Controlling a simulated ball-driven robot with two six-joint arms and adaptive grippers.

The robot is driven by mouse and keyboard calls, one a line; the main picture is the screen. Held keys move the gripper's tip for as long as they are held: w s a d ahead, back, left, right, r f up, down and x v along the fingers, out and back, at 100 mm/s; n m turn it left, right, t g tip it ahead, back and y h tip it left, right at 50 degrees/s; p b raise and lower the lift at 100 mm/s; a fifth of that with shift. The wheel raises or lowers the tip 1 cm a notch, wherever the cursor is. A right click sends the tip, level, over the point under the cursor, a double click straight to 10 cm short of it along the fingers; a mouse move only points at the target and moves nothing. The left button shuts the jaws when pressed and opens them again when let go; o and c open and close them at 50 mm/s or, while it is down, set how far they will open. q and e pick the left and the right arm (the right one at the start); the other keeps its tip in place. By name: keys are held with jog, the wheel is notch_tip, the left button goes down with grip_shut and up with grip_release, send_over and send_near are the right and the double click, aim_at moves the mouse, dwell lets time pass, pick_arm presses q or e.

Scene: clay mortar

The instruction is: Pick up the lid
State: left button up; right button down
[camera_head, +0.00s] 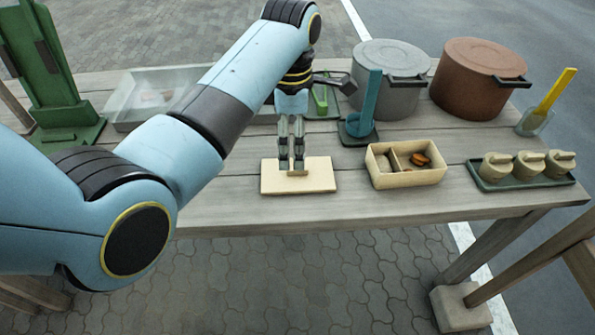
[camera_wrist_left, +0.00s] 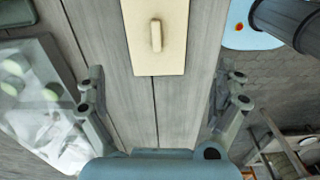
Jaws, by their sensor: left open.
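The lid (camera_head: 318,178) is a flat cream rectangular plate with a small raised bar handle, lying near the table's front edge. In the left wrist view the lid (camera_wrist_left: 170,60) is at the top, with its handle (camera_wrist_left: 156,35) upright in the picture. My left gripper (camera_head: 291,168) points down over the lid, its fingertips appearing close to the handle in the head view. In the left wrist view the gripper (camera_wrist_left: 163,80) is open and empty, fingers wide apart, with the lid's line running between them. The fingers partly hide the handle in the head view. My right gripper is out of view.
A cream divided box (camera_head: 405,180) stands right of the lid, with a blue ladle-like tool (camera_head: 362,120) behind it. A green tray (camera_head: 520,182) holds several small pots. A grey pot (camera_head: 385,95) and a brown pot (camera_head: 465,95) stand behind. A clear bin (camera_head: 130,115) is at left.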

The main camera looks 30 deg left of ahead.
aim_at(297, 173)
pick_arm(q)
jog(key=shift+n, duration=0.5)
jog(key=f, duration=0.3)
jog(key=f+b, duration=0.1)
jog(key=f, duration=0.2)
jog(key=w+f, duration=0.1)
jog(key=f, duration=0.3)
jog(key=shift+d+b, duration=0.25)
jog(key=shift+b, duration=0.05)
jog(key=shift+c, duration=0.4)
jog(key=c, duration=0.6)
